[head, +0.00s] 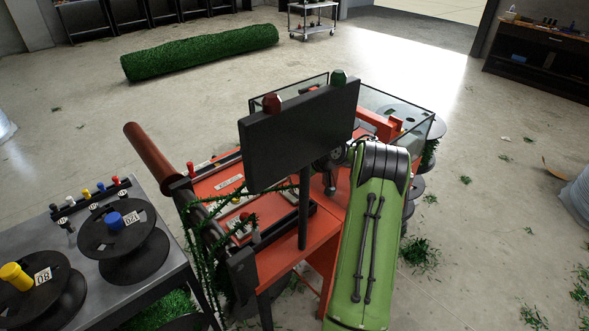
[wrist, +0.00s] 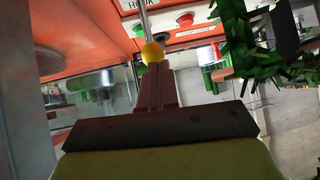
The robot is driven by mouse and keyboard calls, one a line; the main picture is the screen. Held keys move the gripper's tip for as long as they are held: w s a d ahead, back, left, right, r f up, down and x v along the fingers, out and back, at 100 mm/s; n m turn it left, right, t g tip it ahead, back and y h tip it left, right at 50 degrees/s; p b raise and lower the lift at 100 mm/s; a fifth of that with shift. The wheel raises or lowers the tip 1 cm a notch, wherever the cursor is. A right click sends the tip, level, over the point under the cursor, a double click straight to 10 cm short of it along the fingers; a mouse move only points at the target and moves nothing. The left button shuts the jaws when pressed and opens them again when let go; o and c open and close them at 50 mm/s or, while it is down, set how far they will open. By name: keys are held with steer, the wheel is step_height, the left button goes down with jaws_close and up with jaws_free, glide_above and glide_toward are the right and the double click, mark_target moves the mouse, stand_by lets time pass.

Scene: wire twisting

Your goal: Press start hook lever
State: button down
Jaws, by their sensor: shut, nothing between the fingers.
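In the wrist view, a lever with a yellow ball knob (wrist: 152,53) on a thin metal rod (wrist: 144,18) hangs from the orange machine, beside a partly cut-off label (wrist: 138,4) that seems to read "HOOK". My gripper (wrist: 154,70) is shut and empty, its brown fingers pointing at the knob. The fingertips overlap the knob's lower edge in the picture; I cannot tell whether they touch it. In the head view, my green arm reaches over the orange machine (head: 275,262), and the gripper and lever are hidden.
A red button (wrist: 184,19) and a green button (wrist: 213,13) sit right of the lever. Green bristle strands (wrist: 238,45) hang at the right. In the head view, a black panel (head: 300,130) stands over the machine, and a grey table (head: 160,268) with spools is at left.

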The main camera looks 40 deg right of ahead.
steer(key=shift+s+d+r+p, duration=0.2)
steer(key=shift+d+r+p, duration=0.2)
steer(key=shift+r, duration=0.3)
